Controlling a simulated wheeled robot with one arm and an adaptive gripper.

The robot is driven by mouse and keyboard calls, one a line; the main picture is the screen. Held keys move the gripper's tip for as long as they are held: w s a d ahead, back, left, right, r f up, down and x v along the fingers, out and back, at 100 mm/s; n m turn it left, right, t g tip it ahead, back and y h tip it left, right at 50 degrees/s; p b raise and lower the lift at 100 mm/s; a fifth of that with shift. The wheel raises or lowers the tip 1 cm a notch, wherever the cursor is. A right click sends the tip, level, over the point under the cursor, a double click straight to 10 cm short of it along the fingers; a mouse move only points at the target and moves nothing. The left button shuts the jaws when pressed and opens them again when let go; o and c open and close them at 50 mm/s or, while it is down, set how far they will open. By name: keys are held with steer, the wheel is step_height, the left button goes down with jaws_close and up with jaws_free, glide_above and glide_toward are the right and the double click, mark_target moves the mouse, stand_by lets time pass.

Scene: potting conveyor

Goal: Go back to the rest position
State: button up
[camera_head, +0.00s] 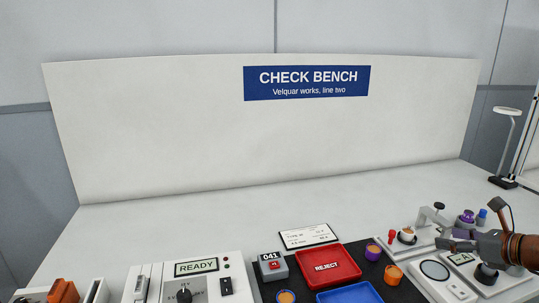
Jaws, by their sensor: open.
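My gripper (456,244) is at the right edge of the view. Its dark fingers point left over the instruments on the right side of the bench. It is open, and I see nothing held in it. The brown end of my arm runs out of the picture to the right. The fingertips are small here, so I cannot tell whether they touch anything below them.
A red REJECT tray (327,277) and a blue tray (349,294) lie on a dark mat. Several small cups stand nearby, one purple (373,252). A READY box (190,285) is at front left. A lamp (507,142) stands at right. The bench's back is clear.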

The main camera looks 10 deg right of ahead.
steer(key=shift+a, duration=0.1)
steer(key=s+a+r+n+g+y+p, duration=0.1)
steer(key=s+a+n+g+p, duration=0.15)
steer(key=a+n, duration=0.45)
steer(key=s+a+r+n+g+y+p, duration=0.1)
steer(key=a+n+g, duration=0.2)
steer(key=a, duration=0.9)
steer(key=s+a+r+n+g+p, duration=0.1)
steer(key=a+n+g+p, duration=0.1)
steer(key=a+n, duration=0.5)
steer(key=s+a+n+g+h+p, duration=0.2)
steer(key=s+a+n+g+p, duration=0.25)
steer(key=s+a+n, duration=0.6)
steer(key=s+d+n+g+h+p, duration=0.1)
steer(key=s+d+n+h, duration=0.3)
steer(key=s, duration=0.8)
steer(key=shift+d+r+g+p, duration=0.3)
steer(key=shift+r+g+p, duration=0.05)
steer(key=shift+g+p, duration=0.05)
